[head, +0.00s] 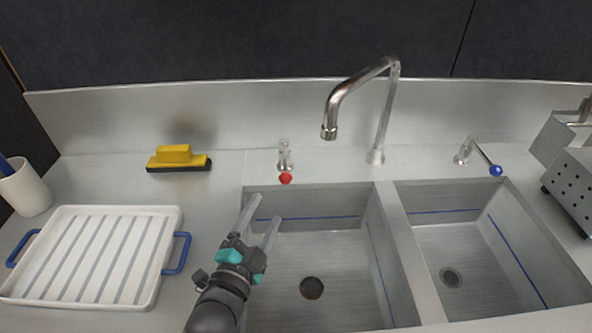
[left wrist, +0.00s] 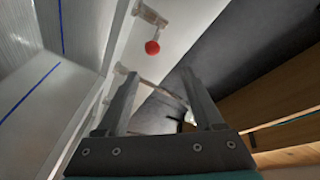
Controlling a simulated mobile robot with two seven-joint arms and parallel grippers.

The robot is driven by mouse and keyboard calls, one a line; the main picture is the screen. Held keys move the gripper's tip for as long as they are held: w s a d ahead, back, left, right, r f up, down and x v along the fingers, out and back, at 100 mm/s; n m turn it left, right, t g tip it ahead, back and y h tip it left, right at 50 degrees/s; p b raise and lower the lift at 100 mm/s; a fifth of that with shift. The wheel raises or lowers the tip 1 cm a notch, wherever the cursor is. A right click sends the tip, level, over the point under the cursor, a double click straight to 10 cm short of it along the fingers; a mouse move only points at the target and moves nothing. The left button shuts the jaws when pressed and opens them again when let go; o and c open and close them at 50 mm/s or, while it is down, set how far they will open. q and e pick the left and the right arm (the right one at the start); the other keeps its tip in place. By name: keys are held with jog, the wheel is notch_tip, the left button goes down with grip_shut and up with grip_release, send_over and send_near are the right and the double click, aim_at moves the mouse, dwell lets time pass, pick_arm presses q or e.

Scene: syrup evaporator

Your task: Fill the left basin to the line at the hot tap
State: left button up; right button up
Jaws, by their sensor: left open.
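The hot tap (head: 285,157) stands behind the left basin, its red knob (head: 285,178) towards the front. The red knob also shows in the left wrist view (left wrist: 152,47), beyond my fingertips and apart from them. The left basin (head: 340,255) has a blue line (head: 310,218) along its walls and a dark round drain (head: 312,288). I see no water in it. The curved spout (head: 330,130) has its mouth towards the left basin, with no stream visible. My left gripper (head: 262,212) is open and empty over the basin's left edge, in front of the knob. My right gripper is out of view.
The blue-knobbed tap (head: 495,170) stands behind the right basin (head: 470,250). A yellow brush (head: 175,157) lies on the back counter. A striped tray (head: 152,290) with blue handles is at left, near a white cup (head: 25,192). A perforated metal box (head: 572,180) stands at right.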

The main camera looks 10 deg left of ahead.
pick_arm(q)
notch_tip(320, 180, down, 2)
jog(key=w+b, duration=0.1)
jog(key=b, duration=0.2)
send_near(285, 161)
jog(key=w+d, duration=0.2)
jog(key=w, duration=0.5)
jog(key=shift+w+d+f, duration=0.35)
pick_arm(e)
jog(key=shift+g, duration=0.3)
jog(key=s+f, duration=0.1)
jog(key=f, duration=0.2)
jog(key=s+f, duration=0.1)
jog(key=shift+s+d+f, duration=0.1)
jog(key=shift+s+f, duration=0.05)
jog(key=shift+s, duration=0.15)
pick_arm(q)
grip_shut()
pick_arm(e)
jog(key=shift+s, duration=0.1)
